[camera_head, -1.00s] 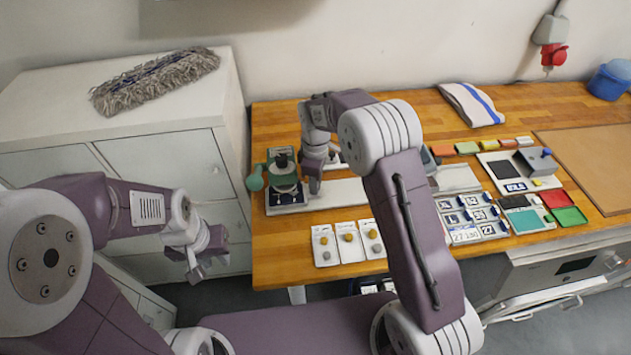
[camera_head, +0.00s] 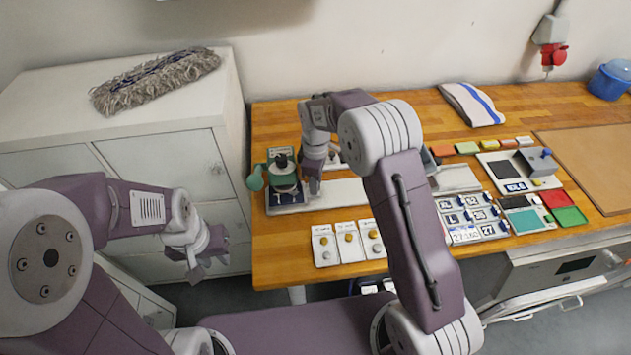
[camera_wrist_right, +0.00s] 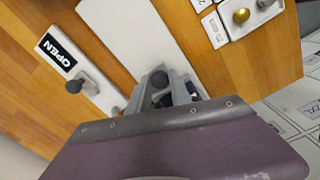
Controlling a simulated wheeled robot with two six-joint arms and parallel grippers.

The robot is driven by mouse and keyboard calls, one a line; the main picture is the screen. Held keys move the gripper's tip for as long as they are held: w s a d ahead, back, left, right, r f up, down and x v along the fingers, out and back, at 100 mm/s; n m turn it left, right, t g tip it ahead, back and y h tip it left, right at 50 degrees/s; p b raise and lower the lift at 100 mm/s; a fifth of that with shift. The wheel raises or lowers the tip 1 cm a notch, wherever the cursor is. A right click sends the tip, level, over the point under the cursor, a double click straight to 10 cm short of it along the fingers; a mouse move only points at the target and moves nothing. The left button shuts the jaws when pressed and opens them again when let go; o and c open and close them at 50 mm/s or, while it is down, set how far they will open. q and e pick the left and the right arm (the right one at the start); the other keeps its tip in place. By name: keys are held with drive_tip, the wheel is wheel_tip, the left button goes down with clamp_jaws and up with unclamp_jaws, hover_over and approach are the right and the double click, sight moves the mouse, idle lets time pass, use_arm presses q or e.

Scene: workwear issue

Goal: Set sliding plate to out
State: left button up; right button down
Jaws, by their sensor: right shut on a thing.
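The sliding plate looks to be the long white plate (camera_head: 345,192) lying flat on the wooden bench, right of a green hand machine (camera_head: 284,178). It also shows in the right wrist view (camera_wrist_right: 128,32), running up to my gripper. My right gripper (camera_head: 315,186) points down at the plate's left end. In the right wrist view my right gripper (camera_wrist_right: 163,88) is shut on a small dark knob (camera_wrist_right: 159,79) at the plate's end. The knob's base is hidden by the fingers. My left gripper (camera_head: 205,262) hangs empty off the bench's left side; its jaw opening is unclear.
White cards with round knobs (camera_head: 347,243) lie near the front edge. My right arm hides part of the bench. A cabinet (camera_head: 165,165) stands left.

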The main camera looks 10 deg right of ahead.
drive_tip(key=d+p, duration=0.1)
drive_tip(key=d, duration=1.1)
drive_tip(key=shift+d+r+p, duration=0.1)
drive_tip(key=shift+d+p, duration=0.25)
drive_tip(key=shift+d, duration=0.05)
drive_tip(key=shift+w+d, duration=0.1)
drive_tip(key=shift+d, duration=0.15)
drive_tip(key=c, duration=1.2)
unclamp_jaws()
drive_tip(key=shift+o, duration=0.2)
drive_tip(key=shift+d, duration=0.15)
